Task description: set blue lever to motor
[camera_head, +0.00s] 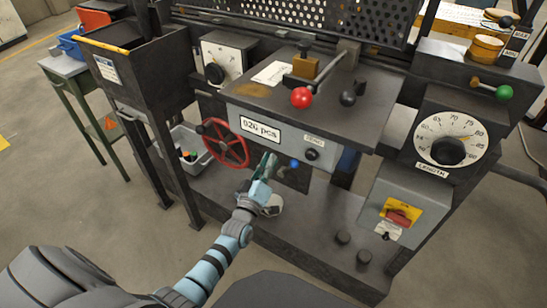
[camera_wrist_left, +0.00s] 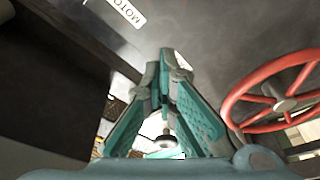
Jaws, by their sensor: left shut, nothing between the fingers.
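The blue lever's small blue ball (camera_head: 294,163) shows in the head view below the front panel of the machine, right of the red handwheel. My left gripper (camera_head: 268,163) is just left of the ball, its fingers pointing up, with a small gap seen between them and the ball. In the left wrist view its teal fingers (camera_wrist_left: 165,62) meet at the tips, shut with nothing held. A white label (camera_wrist_left: 128,12) reading "MOTO", cut off by the frame, lies beyond them. I cannot make out the blue ball in the wrist view. My right gripper is not in view.
The red handwheel (camera_head: 225,143) stands close to the left of my left gripper; it also shows in the wrist view (camera_wrist_left: 285,103). Above are a black knob (camera_head: 311,154) and a red ball handle (camera_head: 301,97). A grey switch box (camera_head: 398,205) is on the right.

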